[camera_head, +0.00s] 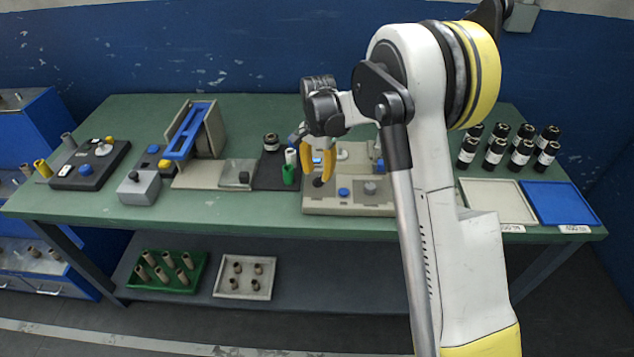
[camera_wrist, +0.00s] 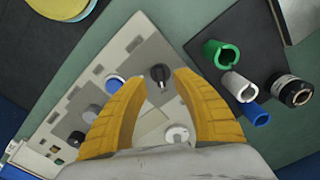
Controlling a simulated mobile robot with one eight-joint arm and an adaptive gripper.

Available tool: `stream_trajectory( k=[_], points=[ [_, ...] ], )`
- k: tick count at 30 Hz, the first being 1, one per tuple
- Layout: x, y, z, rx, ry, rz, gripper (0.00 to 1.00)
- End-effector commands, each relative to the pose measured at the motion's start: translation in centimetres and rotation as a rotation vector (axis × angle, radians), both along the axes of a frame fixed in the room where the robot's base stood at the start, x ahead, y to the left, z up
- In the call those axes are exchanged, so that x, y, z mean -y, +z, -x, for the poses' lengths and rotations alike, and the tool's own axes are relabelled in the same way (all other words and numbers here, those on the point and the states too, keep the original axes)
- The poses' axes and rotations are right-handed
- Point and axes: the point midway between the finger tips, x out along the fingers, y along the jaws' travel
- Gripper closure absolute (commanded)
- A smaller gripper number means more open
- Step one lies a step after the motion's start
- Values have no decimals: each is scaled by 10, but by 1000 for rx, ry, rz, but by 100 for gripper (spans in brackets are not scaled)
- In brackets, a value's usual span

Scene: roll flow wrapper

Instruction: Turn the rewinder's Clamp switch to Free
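The beige rewinder panel (camera_head: 345,205) lies on the green table; it also shows in the wrist view (camera_wrist: 122,38). A black rotary switch (camera_wrist: 160,75) with a light pointer mark stands on it, appearing between my fingertips. In the head view, a dark knob (camera_head: 317,182) is just below them. No lettering is readable, so I cannot confirm which switch is Clamp or its setting. My gripper (camera_head: 318,170) has yellow fingers, spread apart and empty, pointing down above the panel. It also shows in the wrist view (camera_wrist: 160,78). Contact with the switch cannot be made out.
On the panel are a blue button (camera_wrist: 114,83) and a white round knob (camera_wrist: 177,134). Green (camera_wrist: 222,54), white (camera_wrist: 238,86) and blue (camera_wrist: 256,114) tubes and a black roll (camera_wrist: 293,91) stand close by. Several black rolls (camera_head: 495,150) stand at the right.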

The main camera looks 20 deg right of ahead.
Motion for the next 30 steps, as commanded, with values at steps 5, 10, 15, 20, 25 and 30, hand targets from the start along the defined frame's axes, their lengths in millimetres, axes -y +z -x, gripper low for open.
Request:
stream_trajectory(
  k=[5, 10, 15, 20, 25, 30],
  points=[
    [0, -23, 0, 0, 0, 0, 67],
    [0, -27, 0, 0, 0, 0, 67],
    [0, -26, 0, 0, 1, 0, 67],
    [0, -26, 0, 0, 1, 0, 100],
    [0, -26, 0, 0, 1, 0, 100],
    [0, -26, 0, 0, 21, 0, 100]
  ],
)
